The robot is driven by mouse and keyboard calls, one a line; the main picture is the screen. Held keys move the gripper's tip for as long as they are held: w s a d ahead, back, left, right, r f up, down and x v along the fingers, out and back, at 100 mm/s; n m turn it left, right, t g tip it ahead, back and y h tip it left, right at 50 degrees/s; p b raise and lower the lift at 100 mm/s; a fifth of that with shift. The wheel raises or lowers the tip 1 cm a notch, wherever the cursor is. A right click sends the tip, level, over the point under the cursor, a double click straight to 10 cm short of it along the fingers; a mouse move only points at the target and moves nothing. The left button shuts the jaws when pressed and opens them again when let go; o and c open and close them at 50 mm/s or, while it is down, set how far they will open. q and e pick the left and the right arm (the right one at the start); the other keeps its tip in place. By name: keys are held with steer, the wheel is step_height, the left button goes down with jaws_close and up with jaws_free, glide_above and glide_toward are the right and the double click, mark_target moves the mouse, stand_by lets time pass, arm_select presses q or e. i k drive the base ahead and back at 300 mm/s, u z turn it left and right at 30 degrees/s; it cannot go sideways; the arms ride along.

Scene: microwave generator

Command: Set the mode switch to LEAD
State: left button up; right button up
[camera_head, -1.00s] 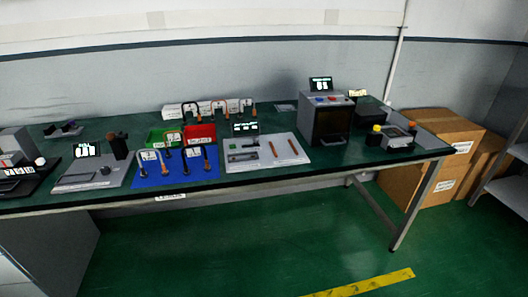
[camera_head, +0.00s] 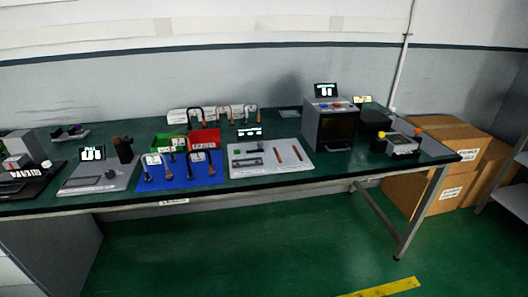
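I cannot make out a mode switch or the word LEAD at this size. Several devices with lit displays stand on the long green table (camera_head: 290,187). A grey box with a dark front (camera_head: 337,128) stands at the right of the table, with small red and blue spots on its top and a display (camera_head: 326,90) above it. A flat grey unit (camera_head: 107,177) with a display (camera_head: 92,153) lies at the left. Another dark device with a white-lettered front (camera_head: 24,174) is at the far left edge. Neither gripper is in view.
A blue mat (camera_head: 180,181) with several upright handled pieces, a green bin (camera_head: 162,141), a red bin (camera_head: 206,137) and a pale tray (camera_head: 270,169) fill the table's middle. A small device (camera_head: 403,146) with yellow and orange knobs is at right. Cardboard boxes (camera_head: 440,190) stand beyond. Front floor is clear.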

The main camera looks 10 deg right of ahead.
mark_target(260, 144)
steer(key=k, duration=0.5)
steer(key=z, duration=1.3)
steer(key=i, duration=1.1)
steer(key=u, duration=1.8)
